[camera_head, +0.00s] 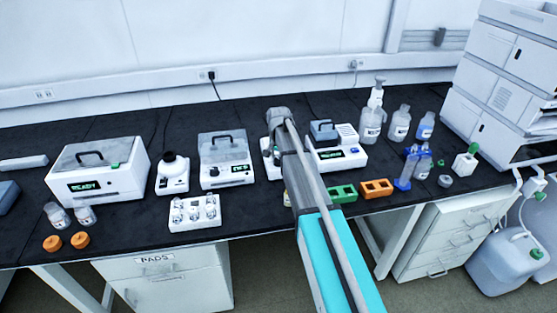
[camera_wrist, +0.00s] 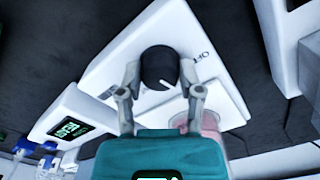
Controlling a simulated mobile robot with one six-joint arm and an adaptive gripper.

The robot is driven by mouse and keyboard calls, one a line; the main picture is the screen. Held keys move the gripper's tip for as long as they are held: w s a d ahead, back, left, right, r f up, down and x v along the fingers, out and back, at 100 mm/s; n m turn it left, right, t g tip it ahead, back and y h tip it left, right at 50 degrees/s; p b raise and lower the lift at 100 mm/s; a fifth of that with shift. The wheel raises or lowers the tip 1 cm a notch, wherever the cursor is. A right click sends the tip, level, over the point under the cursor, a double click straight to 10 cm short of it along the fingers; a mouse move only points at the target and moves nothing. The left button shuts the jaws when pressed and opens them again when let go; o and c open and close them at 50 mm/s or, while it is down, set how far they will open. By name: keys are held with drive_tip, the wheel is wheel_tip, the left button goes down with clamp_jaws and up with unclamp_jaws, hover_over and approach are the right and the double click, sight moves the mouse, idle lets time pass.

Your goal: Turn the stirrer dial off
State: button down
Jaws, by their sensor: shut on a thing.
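The stirrer (camera_wrist: 122,72) is a white slab-like device, seen tilted in the wrist view. Its black round dial (camera_wrist: 158,62) has a white pointer line at its lower edge, slanting down to the right. A printed "OFF" mark stands to the upper right of the dial, and the pointer is not lined up with it. My gripper (camera_wrist: 160,74) is shut on the dial, one finger on each side. In the head view my arm hides the dial and most of the stirrer (camera_head: 268,167).
In the head view a device with a lit display (camera_head: 338,155) stands just right of my arm. A white device with a clear lid (camera_head: 225,160) stands to the left. Green (camera_head: 343,194) and orange (camera_head: 377,188) racks sit in front, with bottles (camera_head: 371,122) behind.

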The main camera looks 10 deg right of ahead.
drive_tip(key=n, duration=0.9)
drive_tip(key=shift+n, duration=0.3)
idle(0.3)
drive_tip(key=shift+c, duration=1.3)
unclamp_jaws()
drive_tip(key=shift+m, duration=0.4)
